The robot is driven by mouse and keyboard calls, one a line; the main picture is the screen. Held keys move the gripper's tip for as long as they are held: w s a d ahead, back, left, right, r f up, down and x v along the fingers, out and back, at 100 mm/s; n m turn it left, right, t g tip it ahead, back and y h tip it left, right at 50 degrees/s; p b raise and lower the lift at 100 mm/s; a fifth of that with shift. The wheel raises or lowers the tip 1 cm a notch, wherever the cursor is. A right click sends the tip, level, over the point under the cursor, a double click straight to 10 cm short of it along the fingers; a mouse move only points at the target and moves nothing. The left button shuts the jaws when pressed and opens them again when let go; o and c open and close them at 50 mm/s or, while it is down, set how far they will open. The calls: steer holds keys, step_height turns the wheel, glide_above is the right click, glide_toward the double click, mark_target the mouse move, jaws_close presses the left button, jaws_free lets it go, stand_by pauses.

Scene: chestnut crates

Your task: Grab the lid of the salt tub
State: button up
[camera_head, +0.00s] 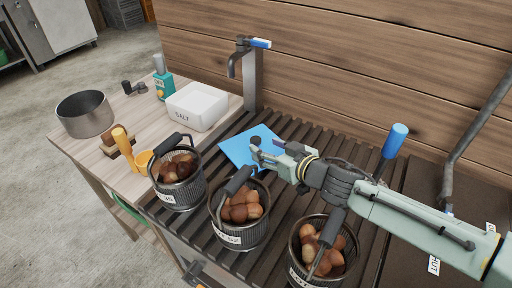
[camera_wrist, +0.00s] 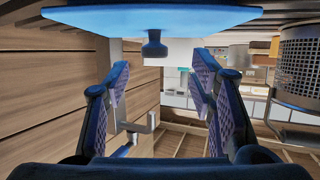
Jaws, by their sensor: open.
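The blue lid (camera_head: 236,148) lies flat on the dark slatted rack, a flat square with a small knob. It also shows in the wrist view (camera_wrist: 90,19), which looks upside down, with its knob (camera_wrist: 154,46) pointing down in the picture. The white salt tub (camera_head: 197,106), marked SALT, stands lidless on the wooden table to the left. My gripper (camera_head: 263,151) is open at the lid's right side, close to the knob. In the wrist view the gripper (camera_wrist: 158,78) has its fingers apart, with the knob in line with the gap; contact cannot be told.
Wire baskets of chestnuts (camera_head: 165,195) (camera_head: 222,235) (camera_head: 303,277) stand along the rack's front edge, handles raised near my arm. A tap (camera_head: 237,62) rises behind. A metal pot (camera_head: 85,115), a green bottle (camera_head: 164,88) and an orange scoop (camera_head: 145,160) are on the table.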

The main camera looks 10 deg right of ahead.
mark_target(259, 142)
steer(key=x, duration=0.1)
steer(key=p+x, duration=0.1)
steer(key=x, duration=0.3)
steer(key=shift+w+d+p, duration=0.15)
steer(key=shift+d+p, duration=0.1)
steer(key=shift+p, duration=0.1)
jaws_close()
